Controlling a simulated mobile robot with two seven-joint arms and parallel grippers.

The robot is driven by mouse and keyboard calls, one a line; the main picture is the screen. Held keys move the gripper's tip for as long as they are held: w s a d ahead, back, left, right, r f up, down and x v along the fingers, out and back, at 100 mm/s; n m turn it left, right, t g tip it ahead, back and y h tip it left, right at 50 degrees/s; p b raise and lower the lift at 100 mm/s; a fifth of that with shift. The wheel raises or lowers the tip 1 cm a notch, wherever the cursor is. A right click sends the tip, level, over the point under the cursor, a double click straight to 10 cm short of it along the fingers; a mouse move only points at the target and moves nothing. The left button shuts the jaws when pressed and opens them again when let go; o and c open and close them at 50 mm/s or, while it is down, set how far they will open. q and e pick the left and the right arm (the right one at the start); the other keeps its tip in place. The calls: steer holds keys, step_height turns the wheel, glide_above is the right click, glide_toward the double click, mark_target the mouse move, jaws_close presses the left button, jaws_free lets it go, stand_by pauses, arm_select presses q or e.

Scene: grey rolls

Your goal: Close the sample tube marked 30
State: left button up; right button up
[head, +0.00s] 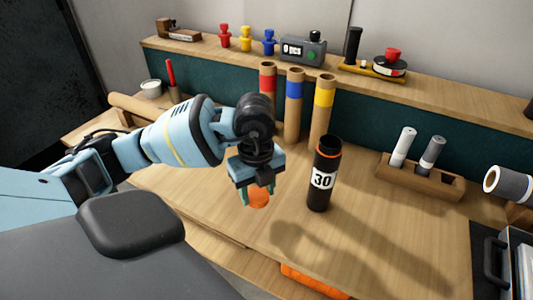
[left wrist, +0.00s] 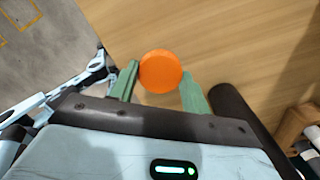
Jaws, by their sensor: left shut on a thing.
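The sample tube (head: 321,180) is black with a white label reading 30. It stands upright on the table, its top open with an orange ring near the rim. My left gripper (head: 258,194) is shut on an orange round cap (head: 259,198), left of the tube and apart from it. In the left wrist view the cap (left wrist: 160,71) sits between the green fingers, and a dark cylinder (left wrist: 238,115), likely the tube, is partly hidden at the right. My right gripper is not in view.
A shelf (head: 450,99) runs along the back. The table's front middle is clear.

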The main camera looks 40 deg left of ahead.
arm_select(q)
steer(key=shift+s+d, duration=0.25)
steer(key=shift+s, duration=0.65)
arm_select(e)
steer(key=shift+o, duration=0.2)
